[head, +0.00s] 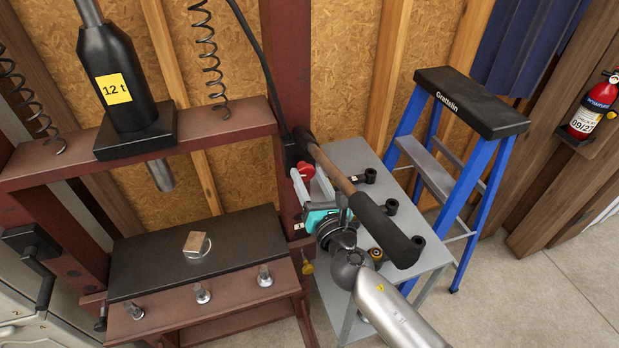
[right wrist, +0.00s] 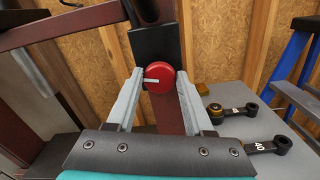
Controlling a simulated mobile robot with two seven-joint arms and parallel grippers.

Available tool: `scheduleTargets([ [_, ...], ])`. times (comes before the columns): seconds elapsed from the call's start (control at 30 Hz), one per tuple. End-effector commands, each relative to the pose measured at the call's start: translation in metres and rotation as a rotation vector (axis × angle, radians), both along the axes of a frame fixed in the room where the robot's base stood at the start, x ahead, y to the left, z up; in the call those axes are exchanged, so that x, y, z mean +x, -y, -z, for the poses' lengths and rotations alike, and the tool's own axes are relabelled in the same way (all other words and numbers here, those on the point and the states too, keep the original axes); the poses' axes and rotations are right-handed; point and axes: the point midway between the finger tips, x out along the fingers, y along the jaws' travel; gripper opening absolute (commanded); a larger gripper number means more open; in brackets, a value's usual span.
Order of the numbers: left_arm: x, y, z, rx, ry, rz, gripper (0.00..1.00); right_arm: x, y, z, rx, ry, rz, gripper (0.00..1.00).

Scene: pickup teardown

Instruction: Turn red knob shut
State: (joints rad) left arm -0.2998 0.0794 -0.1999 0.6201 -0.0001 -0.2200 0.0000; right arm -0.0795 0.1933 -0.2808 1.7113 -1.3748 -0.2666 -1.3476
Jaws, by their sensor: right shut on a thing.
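The red knob (head: 307,170) sits on the press's dark post at mid-picture in the head view. In the right wrist view the round red knob (right wrist: 160,82) faces me, and its short white mark lies nearly level, on the left half. My right gripper (head: 309,181) reaches it from the front and is shut on it. In the right wrist view its two grey fingers (right wrist: 159,76) stand on the knob's left and right sides. The fingers partly hide the knob in the head view. My left gripper is not in view.
A wooden handle with a black grip (head: 385,229) slants just above my right gripper. A grey cart (head: 352,156) holds several black tools. A blue stepladder (head: 478,195) stands right. The press bed (head: 140,260) carries a small block (head: 196,243). A fire extinguisher (head: 590,108) hangs far right.

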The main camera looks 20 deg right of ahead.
Motion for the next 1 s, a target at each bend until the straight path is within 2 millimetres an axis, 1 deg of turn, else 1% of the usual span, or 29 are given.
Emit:
scheduleTargets([
  [0.17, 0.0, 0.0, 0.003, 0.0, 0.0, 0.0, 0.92, 0.0, 0.0, 0.001, 0.057, -0.002, 0.0, 0.0],
  [0.37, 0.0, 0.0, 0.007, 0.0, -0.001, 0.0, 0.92, 0.0, 0.001, 0.001, 0.192, -0.006, 0.001, 0.0],
  [1.0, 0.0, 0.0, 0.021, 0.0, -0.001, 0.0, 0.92, 0.0, 0.003, 0.002, 0.795, -0.026, 0.0, 0.0],
])
